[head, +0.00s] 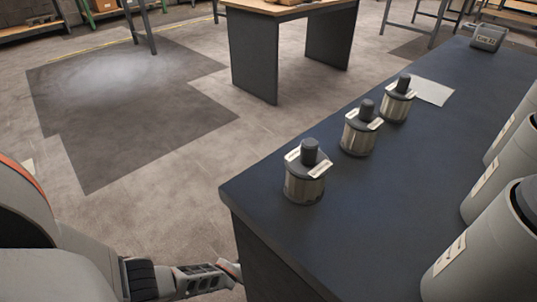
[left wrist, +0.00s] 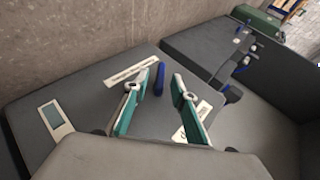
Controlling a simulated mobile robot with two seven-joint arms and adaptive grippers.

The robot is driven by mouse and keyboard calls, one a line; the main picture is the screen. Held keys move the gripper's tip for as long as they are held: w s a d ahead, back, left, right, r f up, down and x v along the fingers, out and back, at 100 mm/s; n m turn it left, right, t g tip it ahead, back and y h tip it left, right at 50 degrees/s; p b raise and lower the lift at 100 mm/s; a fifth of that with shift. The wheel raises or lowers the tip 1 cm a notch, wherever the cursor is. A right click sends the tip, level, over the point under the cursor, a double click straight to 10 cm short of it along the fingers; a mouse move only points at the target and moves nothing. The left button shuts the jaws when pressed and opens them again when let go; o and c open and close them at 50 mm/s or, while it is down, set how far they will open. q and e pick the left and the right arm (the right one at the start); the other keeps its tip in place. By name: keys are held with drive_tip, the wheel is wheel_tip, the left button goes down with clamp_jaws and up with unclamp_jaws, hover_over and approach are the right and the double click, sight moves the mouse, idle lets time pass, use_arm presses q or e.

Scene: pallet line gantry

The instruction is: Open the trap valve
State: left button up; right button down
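In the left wrist view, my left gripper (left wrist: 164,76) is open, with its two teal-padded fingers apart. Between the fingertips shows a short blue handle (left wrist: 159,80) on a dark grey surface (left wrist: 85,95); it may belong to the trap valve, but no valve body or readable name shows. The handle appears nearer the left fingertip; I cannot tell whether they touch. White labels lie beside it, one at the left (left wrist: 131,70) and one partly behind the right finger. In the head view my left arm enters at lower left, and its fingers are not clear. My right gripper is in neither view.
In the head view, a dark bench (head: 265,190) carries three knobbed canisters (head: 304,188), a white sheet (head: 432,91) and large grey cylinders (head: 450,272). The floor at left is clear. In the wrist view, a panel with a screen (left wrist: 55,117) and more blue handles (left wrist: 243,62) show.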

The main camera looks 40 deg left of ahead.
use_arm(q)
drive_tip(key=v, duration=1)
drive_tip(key=shift+d, duration=0.15)
drive_tip(key=shift+r, duration=0.15)
